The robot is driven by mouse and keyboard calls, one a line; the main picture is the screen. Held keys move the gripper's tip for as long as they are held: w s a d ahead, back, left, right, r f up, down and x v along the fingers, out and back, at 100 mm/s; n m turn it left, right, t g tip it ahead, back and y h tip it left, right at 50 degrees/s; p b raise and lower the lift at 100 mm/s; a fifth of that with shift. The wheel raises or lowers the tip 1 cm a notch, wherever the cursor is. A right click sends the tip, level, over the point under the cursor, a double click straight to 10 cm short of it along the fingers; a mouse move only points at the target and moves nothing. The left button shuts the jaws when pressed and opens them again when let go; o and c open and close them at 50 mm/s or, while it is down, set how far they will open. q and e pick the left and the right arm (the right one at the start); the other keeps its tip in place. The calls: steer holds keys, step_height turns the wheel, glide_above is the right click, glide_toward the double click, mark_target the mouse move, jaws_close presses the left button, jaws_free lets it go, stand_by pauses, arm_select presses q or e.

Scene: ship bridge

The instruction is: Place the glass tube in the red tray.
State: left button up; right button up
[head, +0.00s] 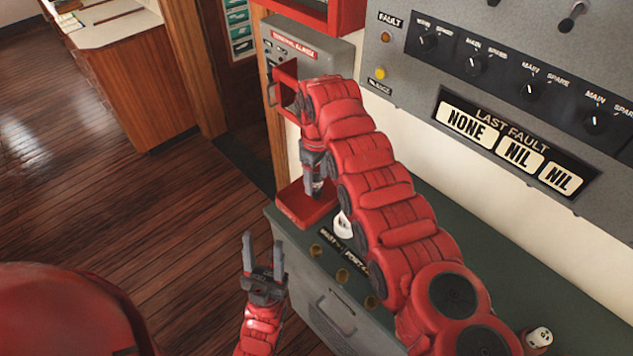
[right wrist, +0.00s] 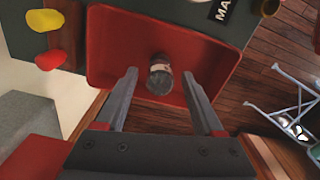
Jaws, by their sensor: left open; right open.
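The red tray (head: 300,208) sits on the near left corner of the green console top. In the right wrist view the red tray (right wrist: 112,45) fills the upper middle. A short greyish glass tube (right wrist: 160,75) with a pale band shows end-on inside the tray's outline, between and beyond my right fingertips. Whether it rests on the tray floor is hard to tell. My right gripper (head: 318,178) points down just above the tray, its fingers apart on either side of the tube. My left gripper (head: 264,258) is open and empty, in front of the console.
A white object (head: 342,226) stands beside my right arm on the console, and a small white cylinder (head: 539,337) is at the lower right. Brass round fittings (head: 343,275) line the console edge. A grey alarm box (head: 305,55) and switch panel (head: 500,75) rise behind.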

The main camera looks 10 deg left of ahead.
step_height(320, 180, up, 7)
steer(key=shift+r+b, duration=0.15)
steer(key=shift+b, duration=0.8)
step_height(320, 180, up, 2)
steer(key=shift+r+p, duration=0.15)
steer(key=shift+p, duration=1)
steer(key=shift+r, duration=0.3)
steer(key=shift+f, duration=0.1)
